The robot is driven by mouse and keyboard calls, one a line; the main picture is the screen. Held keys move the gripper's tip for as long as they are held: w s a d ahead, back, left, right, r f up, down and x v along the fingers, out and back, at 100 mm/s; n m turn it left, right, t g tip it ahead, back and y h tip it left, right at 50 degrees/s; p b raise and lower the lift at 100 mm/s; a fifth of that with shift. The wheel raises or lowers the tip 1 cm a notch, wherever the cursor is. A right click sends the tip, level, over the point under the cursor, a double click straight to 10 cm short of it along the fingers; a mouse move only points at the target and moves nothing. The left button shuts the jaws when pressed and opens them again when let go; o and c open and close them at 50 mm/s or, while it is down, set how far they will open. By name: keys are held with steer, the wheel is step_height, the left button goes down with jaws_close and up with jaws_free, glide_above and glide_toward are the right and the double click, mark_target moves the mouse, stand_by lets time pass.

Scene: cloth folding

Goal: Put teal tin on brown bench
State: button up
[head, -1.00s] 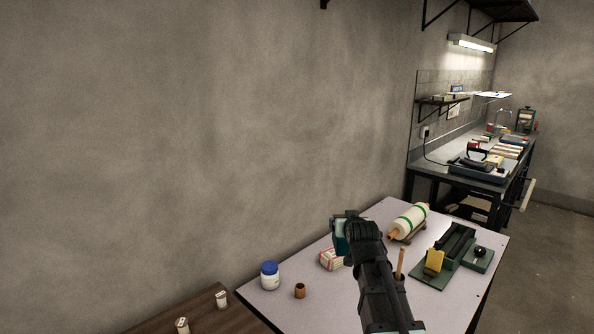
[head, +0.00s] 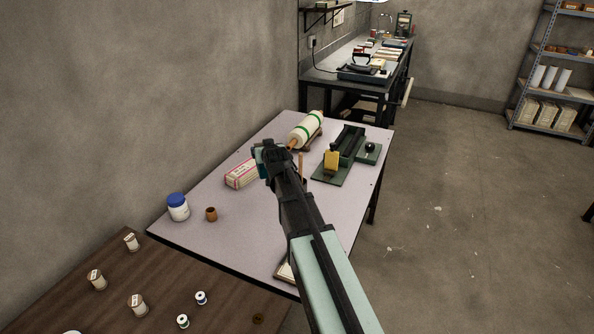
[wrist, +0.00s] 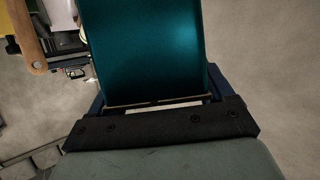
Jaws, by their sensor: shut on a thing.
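The teal tin (wrist: 145,50) fills the middle of the wrist view, held between the fingers of my gripper. In the head view my gripper (head: 268,150) is raised over the pale table, and only a sliver of teal shows at its tip. My gripper is shut on the tin. The brown bench (head: 70,275) is at the lower left of the head view, adjoining the near left end of the pale table.
The pale table (head: 215,240) bears a white jar with a blue lid (head: 178,207), a small brown pot (head: 211,214), a patterned box (head: 242,173), a roll (head: 306,130) and a green device (head: 345,155). Several spools (head: 137,304) stand on the bench, with bare wood between them.

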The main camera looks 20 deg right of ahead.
steer(key=shift+w+d+f+m+g+h, duration=0.95)
steer(key=shift+w+d+f+m+h, duration=0.8)
steer(key=shift+w+d, duration=1.65)
steer(key=shift+w+d+f+m+g+h, duration=1.05)
steer(key=shift+w+d+m+h, duration=1.3)
steer(key=shift+w+d, duration=1)
steer(key=shift+s+d+f, duration=0.15)
steer(key=shift+f, duration=2.3)
steer(key=shift+s+d+f, duration=0.1)
steer(key=shift+s+f, duration=0.05)
steer(key=shift+f, duration=2.25)
steer(key=o, duration=1.2)
steer(key=shift+f, duration=0.1)
steer(key=shift+c, duration=0.2)
